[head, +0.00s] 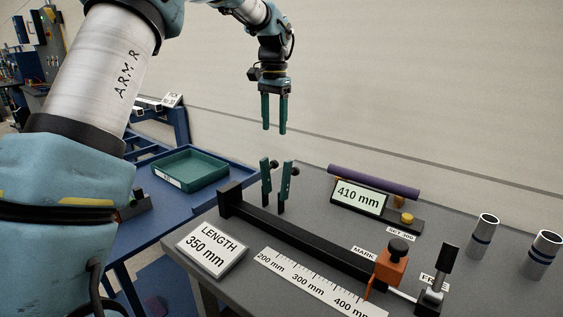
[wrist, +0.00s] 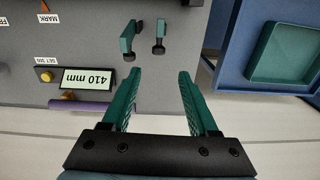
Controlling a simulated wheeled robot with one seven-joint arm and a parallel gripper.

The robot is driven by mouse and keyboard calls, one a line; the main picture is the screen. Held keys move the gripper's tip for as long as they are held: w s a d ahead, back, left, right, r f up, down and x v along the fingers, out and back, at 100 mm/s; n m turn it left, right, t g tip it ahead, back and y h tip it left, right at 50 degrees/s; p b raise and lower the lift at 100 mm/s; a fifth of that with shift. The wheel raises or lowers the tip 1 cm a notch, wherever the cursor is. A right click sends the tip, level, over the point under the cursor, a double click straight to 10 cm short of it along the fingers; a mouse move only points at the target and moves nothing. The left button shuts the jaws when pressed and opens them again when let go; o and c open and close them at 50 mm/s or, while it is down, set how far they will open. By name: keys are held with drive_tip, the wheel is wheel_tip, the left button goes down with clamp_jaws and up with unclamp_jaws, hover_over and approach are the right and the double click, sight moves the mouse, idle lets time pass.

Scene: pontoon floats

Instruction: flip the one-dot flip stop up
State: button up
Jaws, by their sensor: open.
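Two green flip stops with black knobs stand side by side by the black rail (head: 300,235) in the head view: a left one (head: 265,184) and a right one (head: 284,188). Both look upright there. The wrist view shows them from above, one (wrist: 127,38) left of the other (wrist: 159,34). Their dot marks are too small to read, so I cannot tell which is the one-dot stop. My gripper (head: 274,128) points down, open and empty, above and apart from the stops. Its green fingers also show in the wrist view (wrist: 160,78).
A 410 mm display (head: 360,197) and a purple bar (head: 373,182) lie behind the rail. An orange block (head: 390,268) sits at the rail's right end. A length sign (head: 212,250) and a ruler (head: 315,284) lie in front. A green tray (head: 190,170) is left.

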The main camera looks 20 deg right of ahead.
wheel_tip(320, 180, down, 11)
drive_tip(key=p, duration=0.3)
drive_tip(key=shift+s+r, duration=0.1)
drive_tip(key=shift+r, duration=0.05)
clamp_jaws()
idle(0.6)
idle(0.9)
